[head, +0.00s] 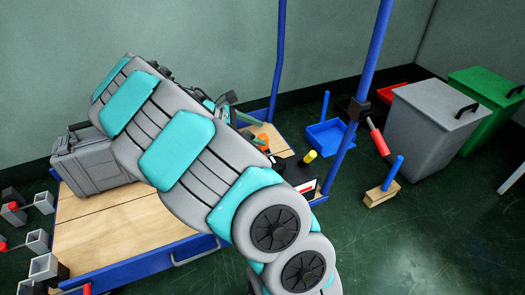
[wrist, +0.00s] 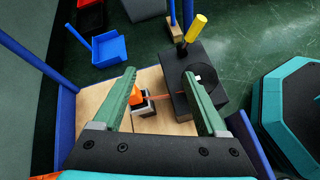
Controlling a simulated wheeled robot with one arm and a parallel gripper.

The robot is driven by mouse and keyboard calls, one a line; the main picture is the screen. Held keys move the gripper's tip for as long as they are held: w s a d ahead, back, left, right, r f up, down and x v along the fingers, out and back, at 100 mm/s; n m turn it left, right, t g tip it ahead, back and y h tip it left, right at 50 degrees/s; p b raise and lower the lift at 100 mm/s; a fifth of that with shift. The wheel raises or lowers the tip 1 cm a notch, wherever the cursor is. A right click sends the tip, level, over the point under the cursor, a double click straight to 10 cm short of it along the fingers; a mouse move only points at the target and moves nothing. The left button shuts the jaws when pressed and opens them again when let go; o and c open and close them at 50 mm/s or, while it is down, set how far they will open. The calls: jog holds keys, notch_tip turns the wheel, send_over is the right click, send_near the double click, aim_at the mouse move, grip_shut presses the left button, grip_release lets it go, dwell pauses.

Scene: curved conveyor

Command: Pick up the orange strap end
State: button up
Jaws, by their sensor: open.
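My gripper (wrist: 160,76) has two green fingers, spread apart with a gap between them in the wrist view. An orange piece (wrist: 136,93), apparently the strap end, shows beside the left finger, partly hidden by it. It sits by a small grey and black block, and a thin orange-brown strip (wrist: 162,97) runs right from there to a black box (wrist: 180,75). I cannot tell whether the finger touches the orange piece. In the head view my gripper (head: 255,128) is over the cart's far end, and a small orange spot (head: 263,143) shows near its fingers.
The wooden cart top (head: 120,220) has blue rails and posts. A grey case (head: 95,162) stands at its left. A yellow-topped stick (wrist: 194,30) rises by the black box. Blue (head: 325,135) and red trays and bins (head: 432,120) stand beyond on the green floor.

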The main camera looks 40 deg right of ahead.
aim_at(264, 136)
jog(key=w+f+n+t+h+b, duration=0.1)
jog(key=w+f+n+h, duration=0.1)
jog(key=w+f+n, duration=0.45)
jog(key=shift+m, duration=0.75)
jog(key=shift+w+a+f+b+x, duration=0.15)
jog(key=shift+f+b+x, duration=0.15)
jog(key=shift+x, duration=1.2)
jog(key=shift+w+a+f+b+x, duration=0.1)
jog(key=shift+w+f+b+x, duration=0.2)
jog(key=shift+x, duration=1.2)
jog(key=shift+w+a+f+b+x, duration=0.1)
jog(key=shift+f+b+x, duration=0.2)
jog(key=shift+x, duration=1.2)
jog(key=shift+r, duration=0.1)
jog(key=shift+c, duration=0.2)
grip_shut()
